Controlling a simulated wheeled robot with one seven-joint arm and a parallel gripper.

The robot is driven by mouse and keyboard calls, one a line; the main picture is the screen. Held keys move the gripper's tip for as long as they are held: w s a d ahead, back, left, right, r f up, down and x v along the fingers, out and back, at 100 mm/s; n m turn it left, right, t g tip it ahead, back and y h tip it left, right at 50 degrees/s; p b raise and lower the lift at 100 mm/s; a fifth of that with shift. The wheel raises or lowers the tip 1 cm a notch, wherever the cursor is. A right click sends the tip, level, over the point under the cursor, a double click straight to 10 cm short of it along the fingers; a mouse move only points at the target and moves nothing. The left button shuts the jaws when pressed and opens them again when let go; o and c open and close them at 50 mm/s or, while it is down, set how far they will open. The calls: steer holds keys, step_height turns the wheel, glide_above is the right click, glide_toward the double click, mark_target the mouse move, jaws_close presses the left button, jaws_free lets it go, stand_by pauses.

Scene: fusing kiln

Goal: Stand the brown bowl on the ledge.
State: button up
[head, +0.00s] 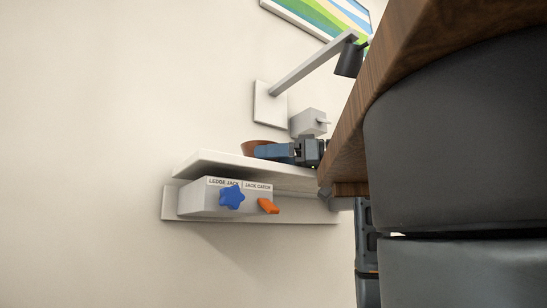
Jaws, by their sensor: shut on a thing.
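The brown bowl (249,146) shows in the head view above the left part of the white ledge (215,163), partly hidden by the gripper. My gripper (257,151) has blue fingers. It reaches in from the right, low over the ledge, and is shut on the bowl's near side. The bowl looks about upright. Its base is hidden behind the fingers and the ledge's edge, so I cannot tell whether it touches the ledge.
Under the ledge, a grey box marked "LEDGE JACK" and "JACK CATCH" carries a blue star knob (232,197) and an orange lever (268,206). A white wall lamp arm (312,65) reaches over. A wooden top (420,70) blocks the right side.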

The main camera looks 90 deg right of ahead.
step_height(320, 180, down, 3)
steer(key=shift+w+r, duration=0.1)
steer(key=shift+w, duration=0.05)
steer(key=o, duration=1)
steer(key=shift+o, duration=0.2)
steer(key=s, duration=0.2)
steer(key=s+r, duration=0.1)
steer(key=s, duration=0.2)
steer(key=s+a+b, duration=0.1)
steer(key=s, duration=0.2)
steer(key=shift+r, duration=0.4)
steer(key=shift+s+a+r+p, duration=0.1)
steer(key=shift+s+r+p, duration=0.1)
steer(key=shift+s, duration=0.8)
steer(key=shift+s+a+r+p, duration=0.1)
steer(key=shift+s+r, duration=0.1)
steer(key=shift+s, duration=0.8)
steer(key=shift+s, duration=0.1)
